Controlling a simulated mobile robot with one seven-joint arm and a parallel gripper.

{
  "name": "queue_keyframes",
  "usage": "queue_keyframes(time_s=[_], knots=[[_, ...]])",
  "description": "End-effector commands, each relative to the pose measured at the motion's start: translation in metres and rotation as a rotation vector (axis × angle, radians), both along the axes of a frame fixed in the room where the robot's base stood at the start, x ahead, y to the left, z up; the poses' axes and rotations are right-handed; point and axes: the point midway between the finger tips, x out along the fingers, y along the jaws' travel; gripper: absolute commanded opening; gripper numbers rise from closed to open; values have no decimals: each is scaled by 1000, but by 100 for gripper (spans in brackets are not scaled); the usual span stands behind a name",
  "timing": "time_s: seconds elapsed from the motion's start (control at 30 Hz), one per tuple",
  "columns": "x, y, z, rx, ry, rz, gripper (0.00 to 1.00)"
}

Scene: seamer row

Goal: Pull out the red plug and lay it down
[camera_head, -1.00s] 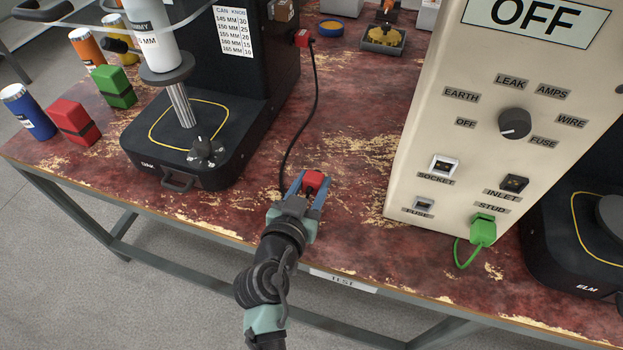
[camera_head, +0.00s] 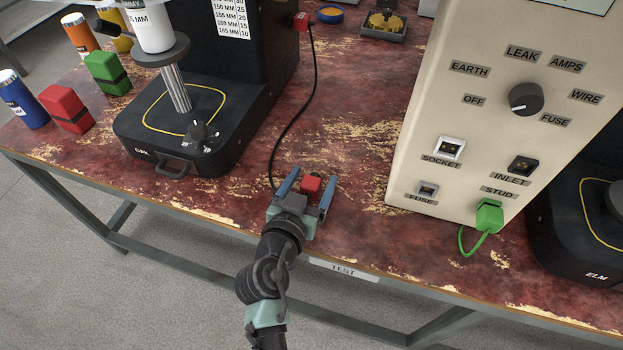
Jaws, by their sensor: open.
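The red plug (camera_head: 312,184) lies on the worn red tabletop near the front edge, between the blue fingers of my gripper (camera_head: 312,177). The fingers are spread, with a gap on each side of the plug. A black cord (camera_head: 306,105) runs from a red connector (camera_head: 302,21) on the black seamer down to the plug area; its lower end is hidden behind my gripper. The beige tester (camera_head: 440,110) stands to the right, with its socket (camera_head: 450,147) and inlet (camera_head: 522,166) both empty.
A green plug (camera_head: 488,216) with a green lead sits at the tester's stud. The black seamer's base (camera_head: 175,130) stands left, beside red (camera_head: 66,108) and green (camera_head: 107,72) blocks and several cans. The tabletop between seamer and tester is mostly clear.

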Motion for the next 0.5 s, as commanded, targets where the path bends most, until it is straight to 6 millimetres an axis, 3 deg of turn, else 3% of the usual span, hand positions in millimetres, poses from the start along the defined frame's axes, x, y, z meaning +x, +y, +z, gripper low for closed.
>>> queue_keyframes(time_s=[0.27, 0.5], knots=[[-8, 3, 1, 1, 2, 1, 79], [-49, 16, 12, 2, 1, 3, 79]])
